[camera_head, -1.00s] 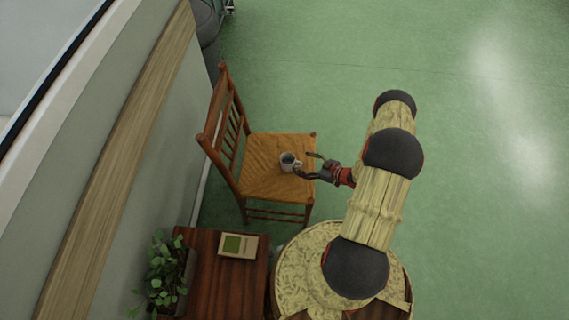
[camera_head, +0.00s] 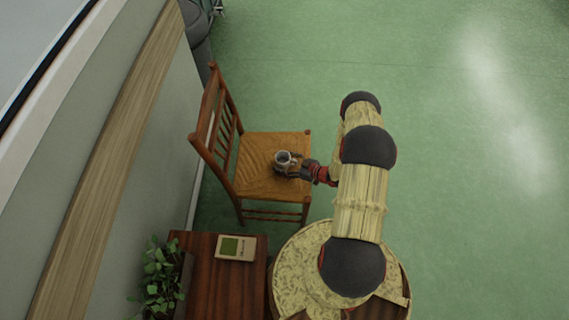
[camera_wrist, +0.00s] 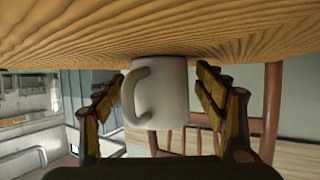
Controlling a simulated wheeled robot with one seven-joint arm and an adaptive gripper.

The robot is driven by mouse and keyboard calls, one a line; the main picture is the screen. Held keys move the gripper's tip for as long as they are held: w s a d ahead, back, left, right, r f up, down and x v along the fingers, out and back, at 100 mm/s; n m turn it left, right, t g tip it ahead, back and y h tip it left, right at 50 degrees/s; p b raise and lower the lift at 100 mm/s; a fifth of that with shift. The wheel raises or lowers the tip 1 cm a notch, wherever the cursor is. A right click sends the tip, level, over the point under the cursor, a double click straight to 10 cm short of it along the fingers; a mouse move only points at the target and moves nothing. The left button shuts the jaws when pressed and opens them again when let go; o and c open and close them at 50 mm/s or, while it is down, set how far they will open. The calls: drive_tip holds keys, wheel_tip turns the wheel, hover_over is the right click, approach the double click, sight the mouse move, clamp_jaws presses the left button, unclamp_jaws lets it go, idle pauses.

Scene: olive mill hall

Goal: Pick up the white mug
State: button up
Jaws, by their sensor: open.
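The white mug (camera_head: 283,158) stands on the woven seat of a wooden chair (camera_head: 262,183) in the head view. My gripper (camera_head: 293,167) reaches it from the right, low over the seat. In the wrist view the mug (camera_wrist: 164,93) appears upside down under the seat surface, between my two open fingers (camera_wrist: 165,97). Its handle is on the left side of that view. A gap shows between the right finger and the mug. The left finger is close to the handle; I cannot tell whether it touches.
The chair's back (camera_head: 215,125) rises left of the mug, near the wall. A brown table (camera_head: 225,285) with a book (camera_head: 235,247) and a plant (camera_head: 158,275) stands in front of the chair. Green floor (camera_head: 460,190) is open on the right.

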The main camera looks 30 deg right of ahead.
drive_tip(key=shift+c, duration=0.2)
drive_tip(key=c, duration=1.4)
